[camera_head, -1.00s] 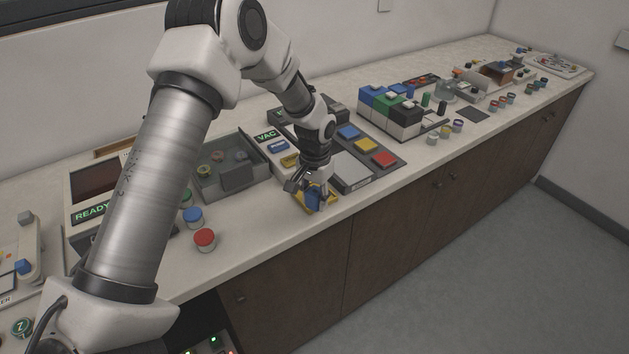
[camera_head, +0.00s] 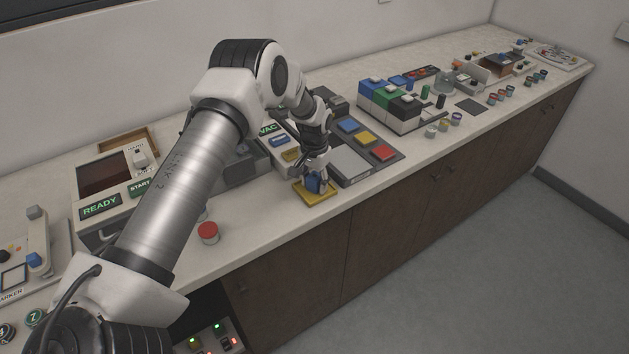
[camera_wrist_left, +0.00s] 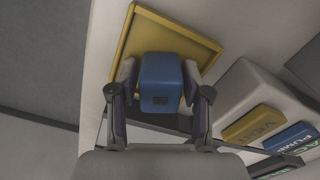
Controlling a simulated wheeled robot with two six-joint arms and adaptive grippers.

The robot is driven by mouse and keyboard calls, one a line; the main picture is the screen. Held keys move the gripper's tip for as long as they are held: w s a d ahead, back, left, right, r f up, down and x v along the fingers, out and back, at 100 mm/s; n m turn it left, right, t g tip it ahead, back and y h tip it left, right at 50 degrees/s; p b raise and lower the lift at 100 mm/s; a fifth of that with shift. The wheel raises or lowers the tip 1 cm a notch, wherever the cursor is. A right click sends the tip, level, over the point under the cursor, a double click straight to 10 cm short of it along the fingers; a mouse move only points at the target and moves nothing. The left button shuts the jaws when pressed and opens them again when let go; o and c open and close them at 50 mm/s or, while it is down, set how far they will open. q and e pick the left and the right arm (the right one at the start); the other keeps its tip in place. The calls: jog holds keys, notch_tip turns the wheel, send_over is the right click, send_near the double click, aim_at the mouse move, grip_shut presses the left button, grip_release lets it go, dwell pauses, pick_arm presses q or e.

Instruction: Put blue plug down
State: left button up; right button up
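The blue plug (camera_head: 313,185) is a blue block between the fingers of my left gripper (camera_head: 316,182), at the yellow tray (camera_head: 326,199) near the counter's front edge. In the left wrist view the plug (camera_wrist_left: 160,84) sits between the two fingers, which appear to be shut on its sides. The shallow, square yellow tray (camera_wrist_left: 205,42) lies beneath and beyond it. The plug's underside is hidden, so I cannot tell whether it touches the tray. My right gripper is not in view.
A pump box with yellow and blue buttons (camera_wrist_left: 250,125) stands close beside the tray. A panel with blue, yellow and red squares (camera_head: 365,137) lies to the right. A red-topped jar (camera_head: 208,232) stands to the left. The counter's front edge is close.

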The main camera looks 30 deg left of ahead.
aim_at(315, 176)
pick_arm(q)
jog(key=shift+r, duration=0.5)
notch_tip(315, 176, up, 11)
jog(key=b, duration=0.2)
jog(key=shift+r+b, duration=0.15)
jog(key=shift+b, duration=0.25)
